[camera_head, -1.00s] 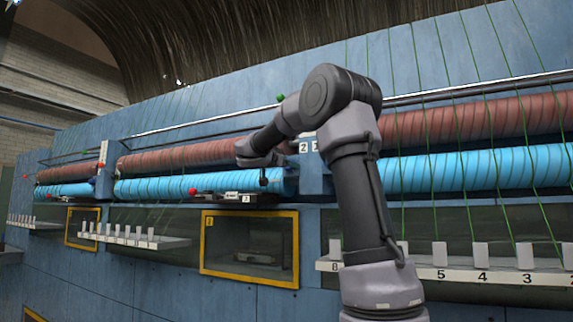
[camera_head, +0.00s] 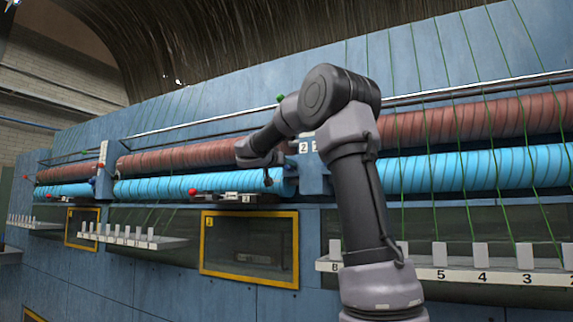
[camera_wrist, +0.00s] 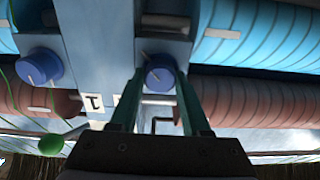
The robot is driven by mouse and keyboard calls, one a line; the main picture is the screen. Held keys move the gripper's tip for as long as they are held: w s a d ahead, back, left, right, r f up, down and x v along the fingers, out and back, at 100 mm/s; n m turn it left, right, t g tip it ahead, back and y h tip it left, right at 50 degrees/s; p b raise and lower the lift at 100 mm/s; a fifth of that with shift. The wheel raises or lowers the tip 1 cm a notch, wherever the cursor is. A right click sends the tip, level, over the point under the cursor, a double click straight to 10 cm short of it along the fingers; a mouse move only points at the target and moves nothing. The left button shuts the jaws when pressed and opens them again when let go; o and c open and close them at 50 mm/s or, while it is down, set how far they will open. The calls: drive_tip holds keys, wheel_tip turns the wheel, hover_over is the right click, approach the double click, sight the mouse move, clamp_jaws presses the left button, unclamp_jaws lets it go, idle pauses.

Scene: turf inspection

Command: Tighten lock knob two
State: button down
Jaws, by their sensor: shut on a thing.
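In the wrist view my gripper (camera_wrist: 160,82) is shut on a round blue knob (camera_wrist: 158,79) with a pale mark on its face. One finger is on each side of it. A second blue knob (camera_wrist: 40,67) with a white pointer line stands to the left on the same grey-blue bracket (camera_wrist: 96,50). An upside-down label reading 1 (camera_wrist: 94,102) sits between the knobs. Another label beside it is mostly hidden by the left finger. In the head view my wrist is at the bracket (camera_head: 313,178) between roller sections, and my fingertips are hard to make out.
Blue rollers (camera_head: 430,172) and red-brown rollers (camera_head: 450,122) run on both sides of the bracket. In the wrist view a green ball (camera_wrist: 51,144) is at lower left, and a bent metal rod shows between my fingers. A numbered shelf (camera_head: 455,265) and a yellow-framed window (camera_head: 250,248) are below.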

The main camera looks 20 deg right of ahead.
drive_tip(key=shift+r+n, duration=0.1)
drive_tip(key=shift+n, duration=13.6)
drive_tip(key=shift+r, duration=0.1)
drive_tip(key=shift+c, duration=1.8)
unclamp_jaws()
drive_tip(key=shift+f, duration=0.2)
